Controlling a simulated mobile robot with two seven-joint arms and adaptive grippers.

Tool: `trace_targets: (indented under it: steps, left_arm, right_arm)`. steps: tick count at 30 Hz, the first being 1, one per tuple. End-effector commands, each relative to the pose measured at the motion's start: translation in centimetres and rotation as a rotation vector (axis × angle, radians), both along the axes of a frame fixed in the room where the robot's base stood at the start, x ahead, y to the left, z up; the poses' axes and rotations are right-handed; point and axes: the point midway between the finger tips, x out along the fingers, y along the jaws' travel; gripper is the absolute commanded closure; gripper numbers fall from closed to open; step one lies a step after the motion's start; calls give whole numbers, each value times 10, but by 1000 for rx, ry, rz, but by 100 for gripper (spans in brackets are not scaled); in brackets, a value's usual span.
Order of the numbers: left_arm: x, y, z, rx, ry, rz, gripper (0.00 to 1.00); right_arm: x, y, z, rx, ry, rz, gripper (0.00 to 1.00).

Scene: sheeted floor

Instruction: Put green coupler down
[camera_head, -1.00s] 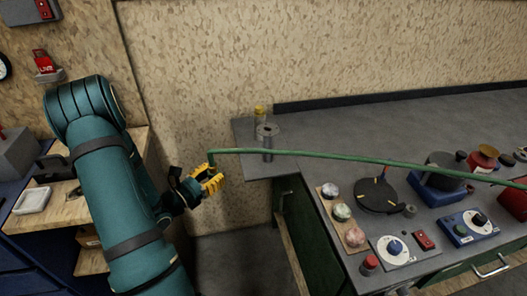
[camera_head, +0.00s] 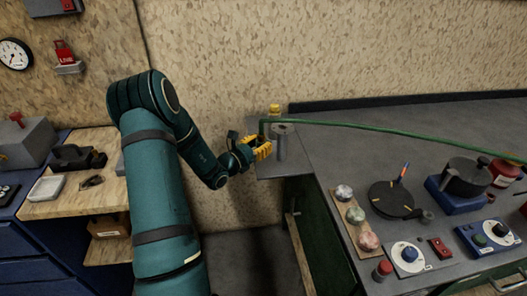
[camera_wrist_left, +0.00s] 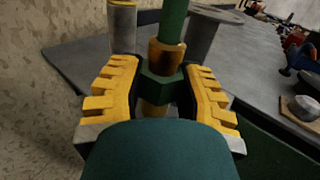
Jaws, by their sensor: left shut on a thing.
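My left gripper (camera_head: 262,149) has yellow fingers and is at the left end of the grey worktop. In the left wrist view the gripper (camera_wrist_left: 158,100) is shut on the green coupler (camera_wrist_left: 161,88), a green hex piece with brass-coloured parts above and below it. A green hose (camera_head: 375,130) rises from the coupler and runs right across the worktop. A grey metal post with a flat round top (camera_head: 282,143) stands just right of the gripper; it also shows behind the coupler in the wrist view (camera_wrist_left: 204,38). My right gripper is not in view.
The grey worktop (camera_head: 320,155) holds a dark round plate (camera_head: 391,199), a rack of balls (camera_head: 355,217), control boxes (camera_head: 408,257) and a dark pot (camera_head: 465,177). A yellow-topped piece (camera_head: 274,110) stands behind the post. A wooden bench (camera_head: 70,200) stands at left.

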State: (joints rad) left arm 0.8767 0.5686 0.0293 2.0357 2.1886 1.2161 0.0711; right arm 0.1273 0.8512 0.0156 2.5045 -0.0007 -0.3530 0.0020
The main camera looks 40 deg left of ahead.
Motion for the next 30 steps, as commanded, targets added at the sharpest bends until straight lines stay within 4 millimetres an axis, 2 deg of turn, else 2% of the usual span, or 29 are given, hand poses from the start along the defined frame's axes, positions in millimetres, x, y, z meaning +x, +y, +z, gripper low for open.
trace_targets:
  steps: [5, 9, 12, 24, 25, 26, 30]
  left_arm:
    - [15, -1, 1, 2, -2, -2, 100]
    - [13, 0, -25, -1, 0, 0, 100]
    - [13, 0, -35, 0, 0, 0, 100]
    - [13, 0, -39, 1, -1, 0, 100]
    - [13, 0, -38, 1, 0, 0, 52]
    - [13, 0, -38, 1, 0, 0, 41]
    - [13, 0, -38, 1, -1, 0, 39]
  right_arm:
    - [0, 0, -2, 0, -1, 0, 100]
    - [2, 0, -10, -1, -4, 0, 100]
    - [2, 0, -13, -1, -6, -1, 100]
    - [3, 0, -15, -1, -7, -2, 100]
    - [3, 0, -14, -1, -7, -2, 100]
    - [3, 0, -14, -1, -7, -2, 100]
    - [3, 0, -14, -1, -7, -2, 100]
